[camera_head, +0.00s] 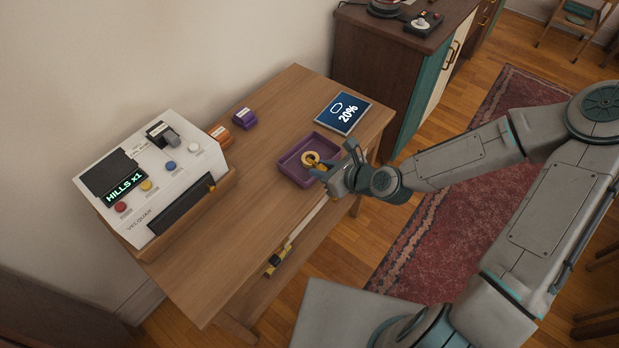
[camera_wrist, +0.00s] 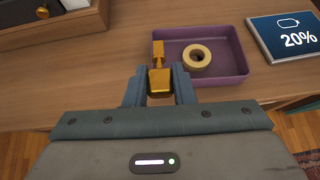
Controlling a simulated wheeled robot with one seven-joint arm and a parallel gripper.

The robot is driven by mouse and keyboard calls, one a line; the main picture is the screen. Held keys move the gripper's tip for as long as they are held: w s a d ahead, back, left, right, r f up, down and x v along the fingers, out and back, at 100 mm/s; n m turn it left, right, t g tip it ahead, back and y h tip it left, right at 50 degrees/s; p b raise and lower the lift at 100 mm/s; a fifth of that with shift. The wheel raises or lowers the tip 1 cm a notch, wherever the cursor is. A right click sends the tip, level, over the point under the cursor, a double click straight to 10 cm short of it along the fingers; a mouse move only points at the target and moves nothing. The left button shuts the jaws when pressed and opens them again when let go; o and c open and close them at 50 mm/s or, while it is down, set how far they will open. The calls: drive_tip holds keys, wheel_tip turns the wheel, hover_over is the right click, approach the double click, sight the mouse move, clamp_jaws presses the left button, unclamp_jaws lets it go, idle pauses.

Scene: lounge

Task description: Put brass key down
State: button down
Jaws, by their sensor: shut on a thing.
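The brass key (camera_wrist: 159,71) is held between the fingers of my gripper (camera_wrist: 160,90) in the wrist view. It extends away from the fingertips, over the near left part of a purple tray (camera_wrist: 232,48). In the head view my gripper (camera_head: 325,172) is at the near right side of the purple tray (camera_head: 293,177), and the key is hard to make out there. I cannot tell whether the key touches the tray. A tan ring, like a tape roll (camera_wrist: 198,57), lies in the tray just right of the key.
A blue panel reading 20% (camera_head: 343,113) lies beyond the tray on the wooden table (camera_head: 240,230). A white console (camera_head: 151,180) with buttons stands at left. Purple (camera_head: 244,118) and orange (camera_head: 220,136) blocks are near the wall. The table's middle is clear.

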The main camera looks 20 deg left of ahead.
drive_tip(key=b+x, duration=0.1)
drive_tip(key=x, duration=0.1)
drive_tip(key=w+b+x, duration=0.1)
drive_tip(key=x, duration=0.2)
drive_tip(key=b+x, duration=0.2)
drive_tip(key=shift+w+d+f, duration=0.2)
drive_tip(key=shift+w+d, duration=0.05)
wheel_tip(320, 180, down, 4)
drive_tip(key=b, duration=0.3)
drive_tip(key=shift+b, duration=0.35)
drive_tip(key=shift+d+f+b, duration=0.1)
drive_tip(key=shift+f+b, duration=0.2)
drive_tip(key=shift+f, duration=0.25)
drive_tip(key=shift+s, duration=0.1)
drive_tip(key=c, duration=1.5)
unclamp_jaws()
drive_tip(key=shift+f, duration=0.1)
